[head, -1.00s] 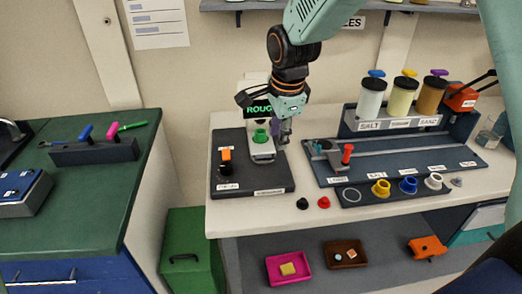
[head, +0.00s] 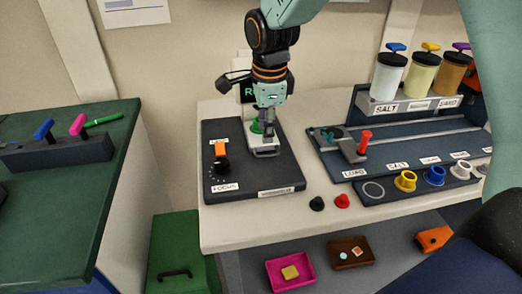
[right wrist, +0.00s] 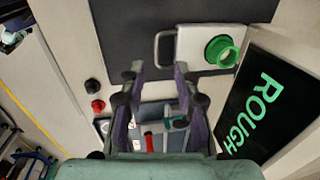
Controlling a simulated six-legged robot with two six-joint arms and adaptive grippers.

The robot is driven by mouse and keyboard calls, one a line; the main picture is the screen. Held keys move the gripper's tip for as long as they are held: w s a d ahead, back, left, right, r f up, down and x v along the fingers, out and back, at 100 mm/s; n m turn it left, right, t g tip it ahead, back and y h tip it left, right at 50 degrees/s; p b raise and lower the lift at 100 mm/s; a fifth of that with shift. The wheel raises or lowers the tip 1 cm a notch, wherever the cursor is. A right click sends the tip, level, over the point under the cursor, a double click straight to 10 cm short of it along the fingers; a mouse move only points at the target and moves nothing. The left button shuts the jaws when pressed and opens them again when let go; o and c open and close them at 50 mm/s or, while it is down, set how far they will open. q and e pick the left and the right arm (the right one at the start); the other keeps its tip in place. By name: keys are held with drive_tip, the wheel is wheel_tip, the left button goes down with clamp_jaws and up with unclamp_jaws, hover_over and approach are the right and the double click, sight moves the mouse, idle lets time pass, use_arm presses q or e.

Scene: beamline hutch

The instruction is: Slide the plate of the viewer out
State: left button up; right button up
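The viewer is a dark base (head: 285,172) on the pale bench, with an orange switch (head: 221,148) and a black focus knob (head: 221,165). Its white plate (head: 274,151) carries a green ring-shaped piece and has a metal handle; the plate (right wrist: 188,62) and handle (right wrist: 157,48) show clearly in the right wrist view. My right gripper (head: 267,140) points down over the plate and hides part of it. In the right wrist view its fingers (right wrist: 159,72) are apart and empty, with the handle just beyond the tips. Contact cannot be told. My left gripper is not in view.
A screen reading ROUGH (right wrist: 266,108) stands behind the plate. A rail unit with a red-knobbed slider (head: 365,140) and jars (head: 389,75) stand to the right.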

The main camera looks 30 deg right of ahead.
sight(265, 156)
drive_tip(key=f, duration=0.4)
drive_tip(key=f+b, duration=0.1)
drive_tip(key=f, duration=0.2)
drive_tip(key=shift+w+d, duration=0.15)
drive_tip(key=shift+w, duration=0.2)
drive_tip(key=shift+w+d+f, duration=0.1)
drive_tip(key=shift+d+f, duration=0.05)
drive_tip(key=shift+f, duration=0.1)
drive_tip(key=shift+s+a+r, duration=0.2)
drive_tip(key=shift+s+r, duration=0.05)
drive_tip(key=shift+s, duration=0.05)
drive_tip(key=shift+w+d+f, duration=0.15)
drive_tip(key=shift+w+f, duration=0.1)
drive_tip(key=shift+w, duration=0.05)
drive_tip(key=c, duration=0.6)
drive_tip(key=shift+r, duration=0.1)
clamp_jaws()
drive_tip(key=shift+s+r, duration=0.1)
drive_tip(key=shift+s, duration=0.15)
